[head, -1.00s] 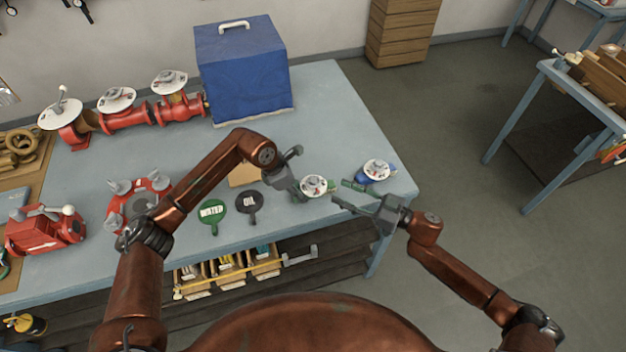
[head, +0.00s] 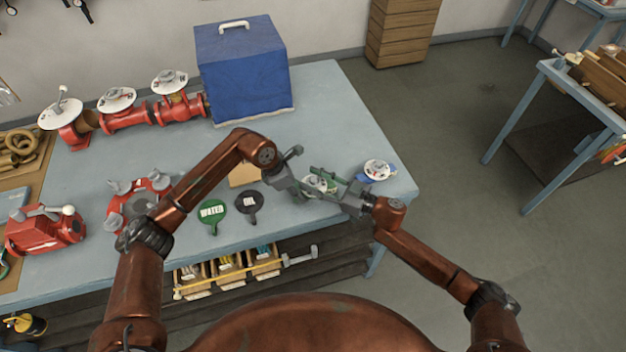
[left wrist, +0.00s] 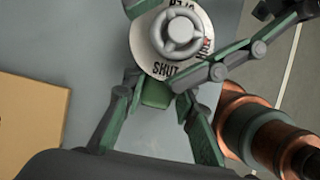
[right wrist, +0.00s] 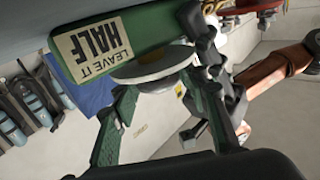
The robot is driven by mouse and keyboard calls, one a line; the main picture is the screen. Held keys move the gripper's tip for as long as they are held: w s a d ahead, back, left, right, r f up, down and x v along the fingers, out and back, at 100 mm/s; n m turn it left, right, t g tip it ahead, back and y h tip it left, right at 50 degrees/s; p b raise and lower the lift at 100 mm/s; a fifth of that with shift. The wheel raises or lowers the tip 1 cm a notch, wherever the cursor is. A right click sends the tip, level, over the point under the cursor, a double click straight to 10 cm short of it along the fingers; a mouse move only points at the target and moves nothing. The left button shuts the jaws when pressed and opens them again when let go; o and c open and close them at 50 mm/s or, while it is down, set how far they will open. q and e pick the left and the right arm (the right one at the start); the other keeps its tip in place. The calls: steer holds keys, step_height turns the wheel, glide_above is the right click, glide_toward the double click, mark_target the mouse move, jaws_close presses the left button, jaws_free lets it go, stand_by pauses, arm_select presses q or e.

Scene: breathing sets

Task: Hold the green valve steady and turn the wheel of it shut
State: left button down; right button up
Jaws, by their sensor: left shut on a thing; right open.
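The green valve (head: 317,184) stands near the table's front edge, partly hidden by my grippers in the head view. In the left wrist view its grey wheel (left wrist: 178,33) sits above a white dial (left wrist: 150,52) marked SHUT. My left gripper (left wrist: 157,94) is shut on the valve's green body, below the dial. My right gripper (head: 322,180) is open, with its fingers over the valve from the right. In the right wrist view the white dial (right wrist: 155,66) shows beyond the open fingers, with a green part (right wrist: 120,45) labelled LEAVE IT HALF; the wheel is not clear there.
A blue valve (head: 376,170) stands close on the right, near the table's corner. A blue covered box (head: 243,70) and red valves (head: 125,117) stand farther back.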

steer(key=c, duration=0.9)
steer(key=shift+a+m+t+h, duration=0.1)
steer(key=shift+m+t+h, duration=0.2)
steer(key=shift+m+t, duration=0.15)
steer(key=m+t+h, duration=0.2)
steer(key=t, duration=0.1)
steer(key=shift+s+a+m+t, duration=0.1)
steer(key=shift+s+m+t, duration=0.05)
steer(key=shift+m+t, duration=0.15)
steer(key=shift+r+m+t+h, duration=0.1)
steer(key=shift+m+t+h, duration=1.65)
steer(key=shift+h, duration=0.85)
steer(key=shift+m+h, duration=0.4)
steer(key=o, duration=0.9)
steer(key=shift+d, duration=0.2)
